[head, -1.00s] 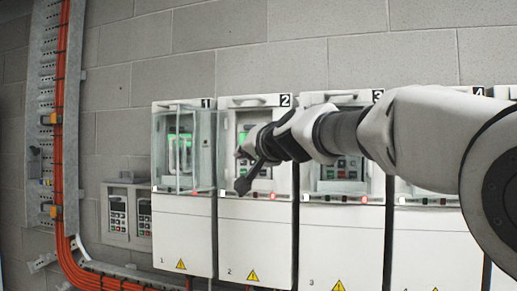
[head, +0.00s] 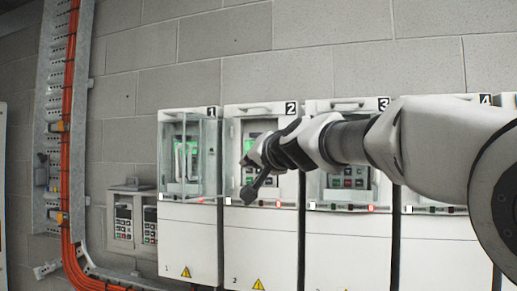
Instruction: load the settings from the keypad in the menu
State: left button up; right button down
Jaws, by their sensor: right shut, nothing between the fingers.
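My right gripper (head: 249,193) is shut and empty. It is in front of drive 2 (head: 262,235), its dark fingertip low near the keypad bay. The keypad of drive 2 (head: 251,141) shows a bit of green screen; the gripper and wrist hide most of it, so its menu cannot be read. I cannot tell whether the fingertip touches anything. Drive 1 (head: 188,240) has a keypad with a lit green screen (head: 186,155) behind a clear door that stands swung out. My left gripper is not in view.
Drive 3 (head: 345,245) has a keypad (head: 347,178) partly under my arm. Drive 4 (head: 440,235) stands to its right. Two spare keypads sit in a wall holder (head: 131,190) at the left. Orange cables (head: 68,150) run down a metal tray.

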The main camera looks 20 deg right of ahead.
dwell(0.9)
pick_arm(q)
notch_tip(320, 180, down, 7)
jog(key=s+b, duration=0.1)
jog(key=b, duration=0.6)
pick_arm(e)
jog(key=s+m, duration=0.5)
jog(key=m, duration=1.4)
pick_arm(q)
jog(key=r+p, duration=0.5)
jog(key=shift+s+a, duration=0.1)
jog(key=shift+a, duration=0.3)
pick_arm(e)
jog(key=w+d, duration=0.5)
jog(key=w, duration=0.2)
jog(key=shift+w+t, duration=0.4)
